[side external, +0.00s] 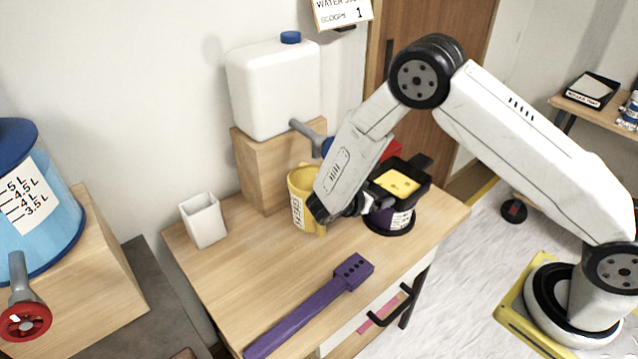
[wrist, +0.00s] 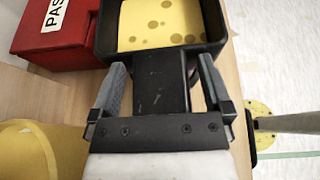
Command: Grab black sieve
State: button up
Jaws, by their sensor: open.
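My gripper (wrist: 162,68) is open, with one finger on each side of the handle. Small gaps show beside the handle, and I cannot tell whether either finger touches it. In the side view my gripper (side external: 374,201) is at the container's left, partly hiding it.
A yellow bucket (side external: 301,184) stands close to the left of my gripper. A red box (wrist: 47,28) lies beside the sieve. A white cup (side external: 203,220), a purple tool (side external: 310,308) and a white canister (side external: 276,88) on a wooden block are farther left.

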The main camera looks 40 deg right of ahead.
jog(key=c, duration=1.3)
jog(key=shift+r, duration=0.25)
jog(key=shift+r, duration=0.85)
jog(key=s+r, duration=0.3)
jog(key=s, duration=0.1)
jog(key=s+a+r, duration=0.1)
jog(key=s+r, duration=0.3)
jog(key=s, duration=0.1)
jog(key=s+r, duration=0.4)
jog(key=s, duration=0.1)
jog(key=shift+a, duration=0.15)
